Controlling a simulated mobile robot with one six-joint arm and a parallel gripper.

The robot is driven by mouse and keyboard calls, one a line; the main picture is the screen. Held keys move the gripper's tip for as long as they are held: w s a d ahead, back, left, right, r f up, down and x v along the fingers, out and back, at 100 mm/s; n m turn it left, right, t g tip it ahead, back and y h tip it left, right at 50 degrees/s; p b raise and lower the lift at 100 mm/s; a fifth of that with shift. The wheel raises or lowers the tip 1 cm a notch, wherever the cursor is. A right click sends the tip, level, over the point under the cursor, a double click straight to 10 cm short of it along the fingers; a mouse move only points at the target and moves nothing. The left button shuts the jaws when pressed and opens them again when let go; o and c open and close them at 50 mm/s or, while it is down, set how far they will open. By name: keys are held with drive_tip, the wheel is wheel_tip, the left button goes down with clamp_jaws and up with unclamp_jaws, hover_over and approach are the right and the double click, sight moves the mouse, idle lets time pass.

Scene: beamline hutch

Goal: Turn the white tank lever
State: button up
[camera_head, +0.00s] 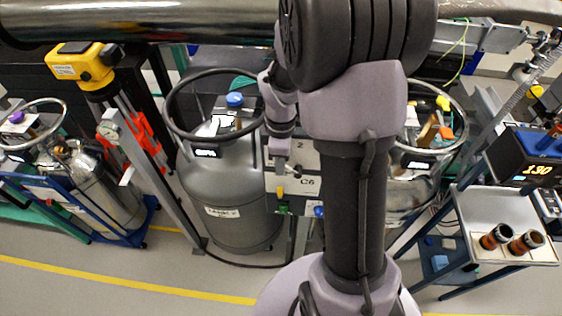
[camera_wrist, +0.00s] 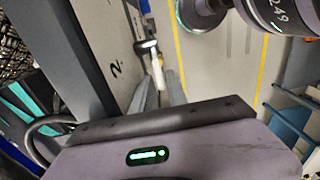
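In the wrist view, a narrow white lever-like piece (camera_wrist: 158,76) shows between the two grey fingers of my gripper (camera_wrist: 160,82). The fingers stand apart, with a visible gap. I cannot tell whether either touches the white piece. A shiny metal fitting (camera_wrist: 147,46) sits just beyond it, beside a pale panel (camera_wrist: 103,42) marked "2". In the head view, my gripper (camera_head: 282,168) points down in front of the labelled C6 panel (camera_head: 308,163), right of a large grey tank (camera_head: 230,190). A small yellow piece (camera_head: 281,190) shows just below. My arm hides part of this area.
A ring rail (camera_head: 170,100) circles above the grey tank. A smaller tank (camera_head: 105,190) stands on a blue cart at left. A trolley (camera_head: 470,215) with two brown cylinders stands at right. A horizontal metal pipe (camera_head: 130,22) crosses the top.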

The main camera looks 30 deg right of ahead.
clamp_jaws()
idle(1.3)
